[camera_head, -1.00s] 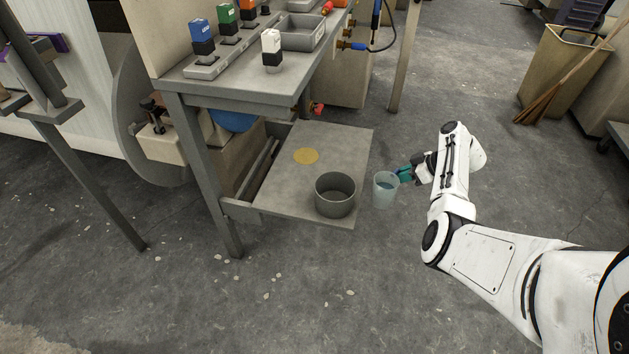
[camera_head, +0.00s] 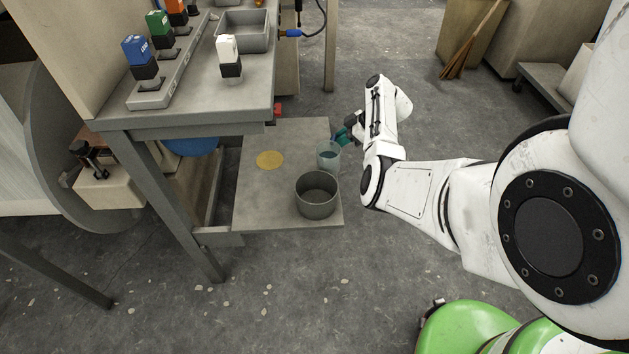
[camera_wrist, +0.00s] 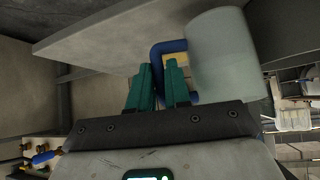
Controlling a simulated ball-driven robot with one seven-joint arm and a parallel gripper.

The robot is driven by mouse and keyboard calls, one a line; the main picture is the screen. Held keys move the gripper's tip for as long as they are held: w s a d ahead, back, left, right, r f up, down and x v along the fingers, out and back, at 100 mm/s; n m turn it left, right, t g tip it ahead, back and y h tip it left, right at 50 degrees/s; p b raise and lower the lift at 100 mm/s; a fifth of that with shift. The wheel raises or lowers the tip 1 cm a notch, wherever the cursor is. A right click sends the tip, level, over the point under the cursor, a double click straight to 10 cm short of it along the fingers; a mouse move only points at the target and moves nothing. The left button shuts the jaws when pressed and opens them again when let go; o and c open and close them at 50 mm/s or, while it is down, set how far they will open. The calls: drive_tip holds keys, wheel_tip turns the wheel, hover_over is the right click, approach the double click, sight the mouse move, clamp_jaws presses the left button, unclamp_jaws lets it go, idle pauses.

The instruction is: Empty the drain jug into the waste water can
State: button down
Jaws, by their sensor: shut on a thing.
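The drain jug (camera_head: 328,156) is a small translucent cup with bluish liquid inside. It looks upright in the head view, at the right edge of the low grey shelf. My gripper (camera_head: 344,135) comes from the right and is shut on the jug's blue handle. In the wrist view the teal fingers (camera_wrist: 160,80) close on the handle (camera_wrist: 168,47), with the pale jug body (camera_wrist: 224,55) beside them. A grey round open can (camera_head: 317,196) stands on the shelf, just in front of the jug; it carries no readable label. Its visible inside looks empty.
The low shelf (camera_head: 255,215) also bears a flat yellow disc (camera_head: 269,160). Above stands a grey bench (camera_head: 180,108) with coloured blocks, a white-topped piece (camera_head: 229,58) and a grey tray (camera_head: 243,40). Floor right of the shelf is clear.

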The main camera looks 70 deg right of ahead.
drive_tip(key=a+r+n+h+p, duration=0.4)
drive_tip(key=a+r+h+p, duration=0.3)
drive_tip(key=r+p, duration=0.5)
drive_tip(key=a+p, duration=0.1)
drive_tip(key=p, duration=0.5)
drive_tip(key=shift+a+t+h, duration=0.15)
drive_tip(key=shift+t+h, duration=0.15)
idle(0.3)
drive_tip(key=shift+s+r, duration=0.1)
idle(0.3)
drive_tip(key=shift+a, duration=0.25)
drive_tip(key=shift+h, duration=0.4)
idle(0.8)
drive_tip(key=shift+a+n, duration=0.2)
drive_tip(key=shift+n, duration=0.1)
